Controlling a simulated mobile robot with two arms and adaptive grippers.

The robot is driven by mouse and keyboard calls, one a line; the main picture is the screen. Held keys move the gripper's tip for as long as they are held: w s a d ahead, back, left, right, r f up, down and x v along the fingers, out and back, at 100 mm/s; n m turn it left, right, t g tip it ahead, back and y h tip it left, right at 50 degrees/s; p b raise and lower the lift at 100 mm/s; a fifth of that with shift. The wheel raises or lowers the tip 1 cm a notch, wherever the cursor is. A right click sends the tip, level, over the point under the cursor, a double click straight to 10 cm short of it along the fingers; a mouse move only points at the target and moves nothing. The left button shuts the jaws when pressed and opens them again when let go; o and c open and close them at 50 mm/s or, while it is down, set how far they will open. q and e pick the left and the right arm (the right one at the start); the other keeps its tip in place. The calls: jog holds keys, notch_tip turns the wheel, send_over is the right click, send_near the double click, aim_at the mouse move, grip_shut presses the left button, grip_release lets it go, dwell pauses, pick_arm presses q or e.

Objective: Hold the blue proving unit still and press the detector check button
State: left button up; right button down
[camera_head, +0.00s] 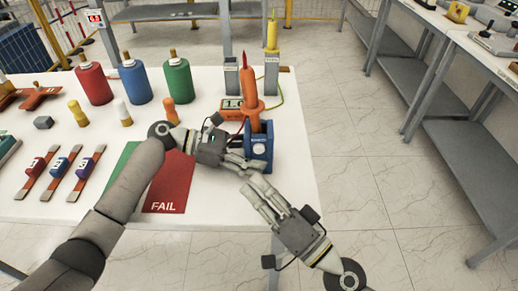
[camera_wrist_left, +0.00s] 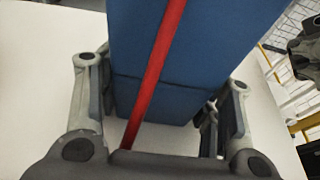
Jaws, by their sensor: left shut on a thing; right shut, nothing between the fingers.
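The blue proving unit (camera_head: 259,148) stands near the right edge of the white table. An orange detector (camera_head: 251,90) with a red pointed tip stands upright at it; its lower end is hidden by the unit. My left gripper (camera_head: 243,161) is shut on the unit from the left. In the left wrist view the blue body (camera_wrist_left: 185,60) fills the space between the fingers, with a red strip or lead crossing in front. My right gripper (camera_head: 250,183) is shut and empty, just in front of and below the unit. The check button cannot be made out.
An orange meter (camera_head: 231,107) and two grey stands (camera_head: 271,76) are behind the unit. A red FAIL mat (camera_head: 168,183) lies to the left, partly under my left arm. Open floor lies right of the table.

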dwell(0.4)
pick_arm(q)
jog(key=o, duration=0.9)
